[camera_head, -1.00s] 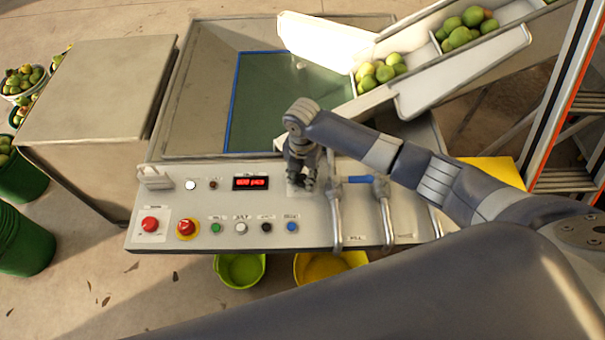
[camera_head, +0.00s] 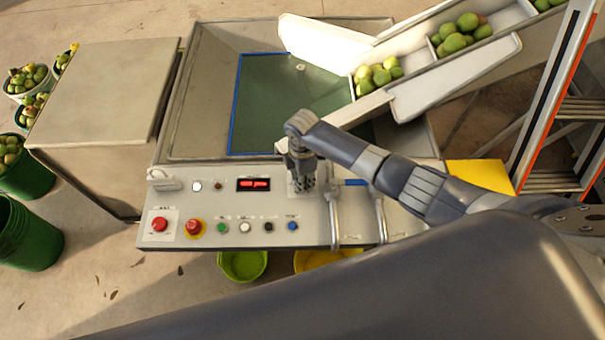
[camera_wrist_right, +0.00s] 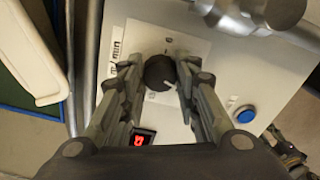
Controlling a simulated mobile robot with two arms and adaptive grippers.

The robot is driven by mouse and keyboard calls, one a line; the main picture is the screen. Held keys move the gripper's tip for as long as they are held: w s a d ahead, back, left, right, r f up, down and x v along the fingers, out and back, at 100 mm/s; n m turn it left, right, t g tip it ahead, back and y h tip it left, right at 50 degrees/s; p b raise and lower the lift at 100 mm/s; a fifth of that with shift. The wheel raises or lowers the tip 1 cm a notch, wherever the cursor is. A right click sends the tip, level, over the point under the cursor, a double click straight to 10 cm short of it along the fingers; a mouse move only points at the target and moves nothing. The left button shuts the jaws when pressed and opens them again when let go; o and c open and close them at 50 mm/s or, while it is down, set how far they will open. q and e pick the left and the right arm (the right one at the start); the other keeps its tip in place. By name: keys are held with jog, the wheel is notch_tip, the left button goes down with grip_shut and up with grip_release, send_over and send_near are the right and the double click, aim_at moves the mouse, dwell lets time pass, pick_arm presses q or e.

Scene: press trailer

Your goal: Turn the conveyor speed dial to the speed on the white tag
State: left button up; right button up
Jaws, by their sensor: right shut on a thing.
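The conveyor speed dial (camera_wrist_right: 160,72) is a round black knob with a pale pointer line, in the right wrist view. It sits on a light plate on the press panel (camera_head: 330,234). My right gripper (camera_wrist_right: 162,80) is shut on the dial, one finger on each side. In the head view my right gripper (camera_head: 303,184) points down at the panel and hides the dial. A white tag (camera_wrist_right: 115,50) with dark print, too small to read, lies beside the dial. A red-digit display (camera_head: 254,184) is left of the gripper, its digits blurred. My left gripper is not in view.
A fruit chute (camera_head: 420,95) rises behind.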

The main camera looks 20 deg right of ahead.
jog(key=shift+m+p, duration=0.45)
jog(key=shift+m, duration=0.55)
jog(key=o, duration=1.1)
notch_tip(320, 180, up, 12)
